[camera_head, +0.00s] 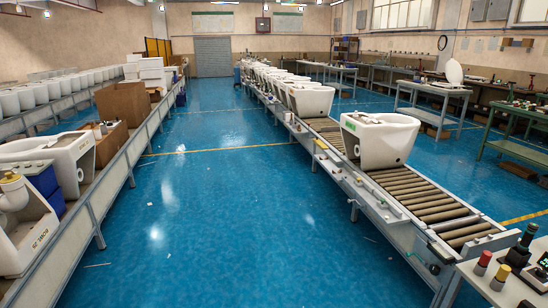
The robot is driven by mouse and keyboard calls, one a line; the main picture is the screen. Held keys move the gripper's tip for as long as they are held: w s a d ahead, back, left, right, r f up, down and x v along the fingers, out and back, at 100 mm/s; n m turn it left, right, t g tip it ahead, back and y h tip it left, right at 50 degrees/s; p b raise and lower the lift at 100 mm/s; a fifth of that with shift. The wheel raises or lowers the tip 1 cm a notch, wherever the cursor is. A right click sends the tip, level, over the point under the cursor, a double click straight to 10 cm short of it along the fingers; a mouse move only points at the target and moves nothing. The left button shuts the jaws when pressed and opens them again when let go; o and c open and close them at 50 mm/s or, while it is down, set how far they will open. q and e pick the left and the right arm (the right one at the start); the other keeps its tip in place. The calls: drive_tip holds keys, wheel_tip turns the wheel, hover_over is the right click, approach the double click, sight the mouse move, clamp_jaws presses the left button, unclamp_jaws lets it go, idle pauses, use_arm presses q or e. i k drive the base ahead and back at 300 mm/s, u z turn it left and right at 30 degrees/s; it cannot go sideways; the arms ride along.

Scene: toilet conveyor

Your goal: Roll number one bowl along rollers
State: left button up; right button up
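A white toilet bowl (378,143) stands upright on the roller conveyor (420,200) at the right of the view. It is the nearest bowl on that line and has a small green mark on its left upper edge. Bare rollers lie between it and the conveyor's near end. Behind it, apart from it, a row of similar white bowls (311,98) runs back along the same conveyor. No number one can be read on the nearest bowl. Neither of my grippers is in view.
A second conveyor line on the left carries white bowls (50,155), a blue crate (41,183) and cardboard boxes (122,104). A control table (480,278) with buttons stands at the near right. Workbenches stand farther right.

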sight(381, 142)
drive_tip(key=i, duration=2.8)
drive_tip(key=z, duration=0.8)
drive_tip(key=i, duration=1.6)
drive_tip(key=z, duration=0.95)
drive_tip(key=i, duration=1)
drive_tip(key=z, duration=0.35)
